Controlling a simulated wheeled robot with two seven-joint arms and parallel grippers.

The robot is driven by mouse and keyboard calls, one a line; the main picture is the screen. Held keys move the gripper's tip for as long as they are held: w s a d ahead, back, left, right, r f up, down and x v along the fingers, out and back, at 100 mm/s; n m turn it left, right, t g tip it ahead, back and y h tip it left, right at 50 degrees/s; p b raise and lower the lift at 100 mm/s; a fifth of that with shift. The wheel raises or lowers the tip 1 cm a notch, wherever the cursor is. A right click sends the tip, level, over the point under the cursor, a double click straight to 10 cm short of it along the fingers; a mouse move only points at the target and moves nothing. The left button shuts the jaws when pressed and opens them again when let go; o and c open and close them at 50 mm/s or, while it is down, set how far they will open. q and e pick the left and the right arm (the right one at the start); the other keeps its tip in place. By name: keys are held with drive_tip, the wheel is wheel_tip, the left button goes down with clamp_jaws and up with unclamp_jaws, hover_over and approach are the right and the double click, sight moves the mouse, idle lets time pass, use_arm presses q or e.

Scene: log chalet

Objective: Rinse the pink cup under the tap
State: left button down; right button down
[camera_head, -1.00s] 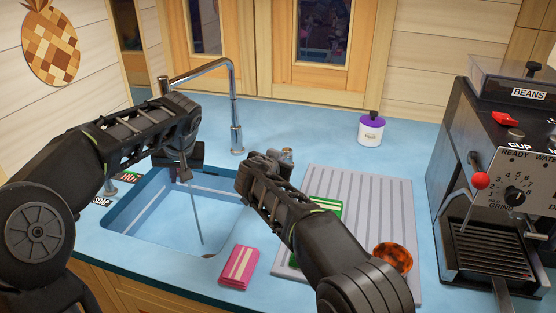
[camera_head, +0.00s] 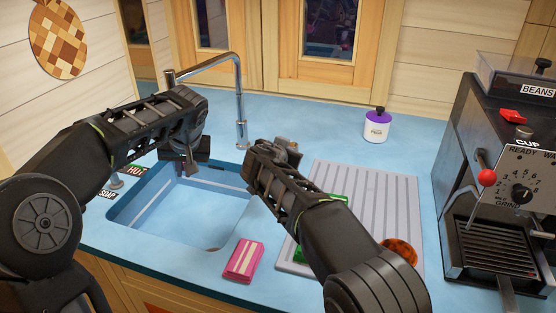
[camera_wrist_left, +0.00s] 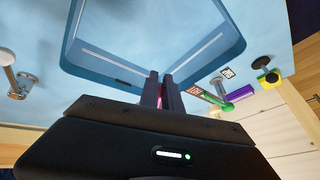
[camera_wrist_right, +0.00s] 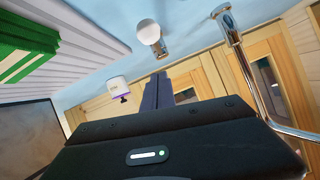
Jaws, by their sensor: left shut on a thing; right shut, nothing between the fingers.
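A pink striped folded cloth or sponge (camera_head: 243,261) lies before the sink. A grey ribbed drainboard (camera_head: 385,195) holds green items and an orange-brown patterned item (camera_head: 400,251). A purple-lidded jar (camera_head: 376,128) stands behind. A coffee machine (camera_head: 505,190) fills the right side.

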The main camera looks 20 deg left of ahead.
drive_tip(key=f+v, duration=0.1)
drive_tip(key=v, duration=0.7)
drive_tip(key=shift+s, duration=0.65)
use_arm(q)
drive_tip(key=shift+s+d, duration=0.1)
use_arm(e)
drive_tip(key=shift+d, duration=0.1)
